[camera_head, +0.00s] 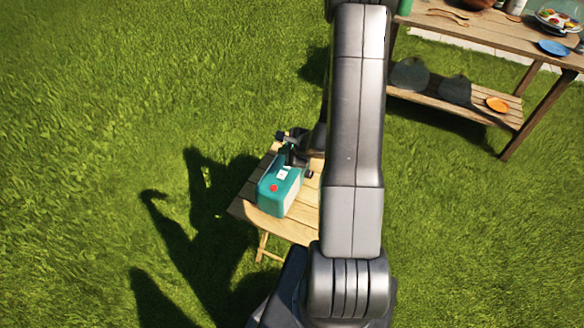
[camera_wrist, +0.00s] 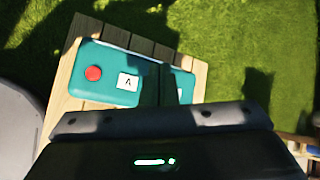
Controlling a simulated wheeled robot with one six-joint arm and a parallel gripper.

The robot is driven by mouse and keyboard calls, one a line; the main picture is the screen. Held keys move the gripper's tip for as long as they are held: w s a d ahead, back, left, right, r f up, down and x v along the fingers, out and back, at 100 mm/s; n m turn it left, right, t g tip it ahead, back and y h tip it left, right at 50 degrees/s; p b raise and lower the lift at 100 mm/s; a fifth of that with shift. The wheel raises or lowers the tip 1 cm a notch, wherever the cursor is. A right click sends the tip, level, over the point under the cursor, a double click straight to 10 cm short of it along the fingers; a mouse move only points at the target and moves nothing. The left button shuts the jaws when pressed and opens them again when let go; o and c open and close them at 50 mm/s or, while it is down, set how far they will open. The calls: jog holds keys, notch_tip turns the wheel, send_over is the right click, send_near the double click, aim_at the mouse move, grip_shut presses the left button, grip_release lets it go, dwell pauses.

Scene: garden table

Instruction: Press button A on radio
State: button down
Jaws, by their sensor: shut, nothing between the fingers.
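The teal radio (camera_head: 284,196) lies on a small wooden table in the head view; it also shows in the wrist view (camera_wrist: 112,98). A round red button (camera_wrist: 93,73) is on its top face, beside a white label marked A (camera_wrist: 128,82). My gripper (camera_wrist: 163,70) is shut and empty, with its dark fingers over the radio, to the right of the label and apart from the red button. The fingers hide part of the radio. I cannot tell whether they touch it. In the head view my gripper (camera_head: 290,155) is at the radio's far end.
The small slatted table (camera_head: 300,230) stands on grass, partly hidden by my arm. A larger wooden table (camera_head: 470,30) with dishes, including a blue plate (camera_head: 553,47), is at the upper right. An orange plate (camera_head: 497,104) lies on its lower shelf. Grass to the left is clear.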

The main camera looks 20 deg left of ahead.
jog(key=b, duration=0.4)
send_over(285, 176)
notch_tip(285, 176, down, 7)
jog(key=shift+s+f, duration=0.1)
jog(key=shift+f+b, duration=0.8)
jog(key=shift+b, duration=0.4)
jog(key=shift+f+b, duration=0.2)
jog(key=shift+b, duration=0.15)
dwell(1.0)
jog(key=shift+f+b, duration=0.25)
jog(key=shift+b, duration=0.25)
jog(key=shift+f+b, duration=0.35)
jog(key=shift+b, duration=0.15)
dwell(0.6)
jog(key=shift+r, duration=0.15)
jog(key=shift+r+p, duration=0.35)
jog(key=shift+r, duration=0.3)
jog(key=shift+r, duration=0.15)
